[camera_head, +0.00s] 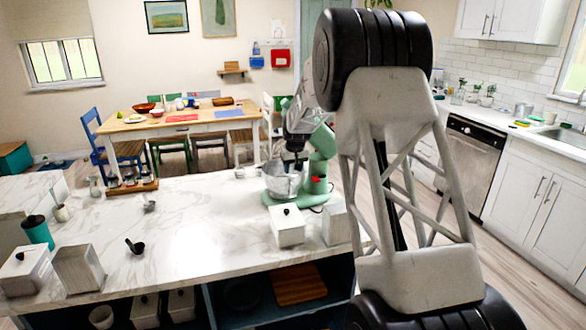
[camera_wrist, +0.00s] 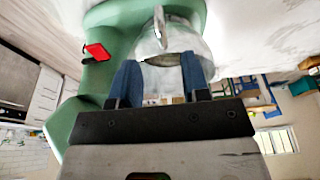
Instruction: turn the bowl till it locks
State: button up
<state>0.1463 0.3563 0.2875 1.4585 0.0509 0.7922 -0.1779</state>
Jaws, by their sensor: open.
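A silver metal bowl (camera_head: 284,181) sits on the base of a green stand mixer (camera_head: 318,165) on the marble island. In the wrist view the bowl (camera_wrist: 172,68) appears glassy and shiny, with its handle (camera_wrist: 160,27) pointing up in the picture. The green mixer body (camera_wrist: 115,45) is beside it, with a red knob (camera_wrist: 97,51). My gripper (camera_wrist: 160,75) is open, its two blue fingers apart in front of the bowl. I cannot tell whether they touch it. In the head view my gripper (camera_head: 295,148) is above the bowl, partly hidden by my arm.
A white canister (camera_head: 287,226) and a white block (camera_head: 336,225) stand in front of the mixer.

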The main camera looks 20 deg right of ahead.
aim_at(291, 183)
jog(key=shift+f, duration=0.1)
jog(key=shift+x, duration=3.8)
grip_shut()
